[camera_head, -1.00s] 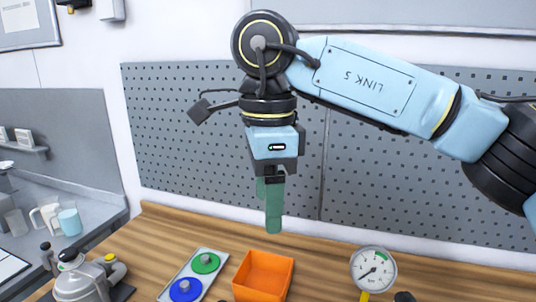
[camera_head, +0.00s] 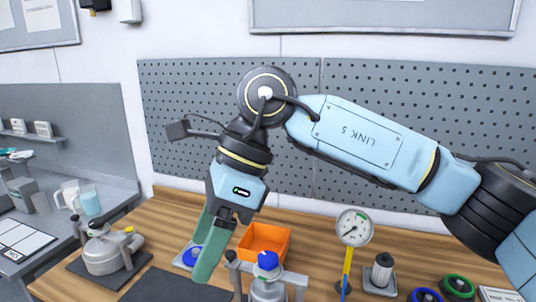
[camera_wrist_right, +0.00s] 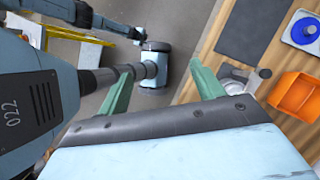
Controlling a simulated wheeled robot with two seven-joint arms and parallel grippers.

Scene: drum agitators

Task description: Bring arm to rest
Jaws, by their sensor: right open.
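My right arm reaches in from the right in the head view and bends down at the wrist. My right gripper (camera_head: 203,250) is open and empty, with its green fingers tilted down and to the left, in front of the bench. In the right wrist view the same gripper (camera_wrist_right: 160,66) shows its two fingers apart with nothing between them. My left gripper is not visible in the head view and I cannot make it out in the right wrist view.
On the wooden bench are a metal vessel (camera_head: 105,252), a blue-knobbed vessel (camera_head: 267,287), an orange bin (camera_head: 276,245), a gauge (camera_head: 354,227) and a dark mat (camera_head: 165,287). The gripper partly hides a plate with a blue knob (camera_head: 191,256). A pegboard (camera_head: 200,110) stands behind.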

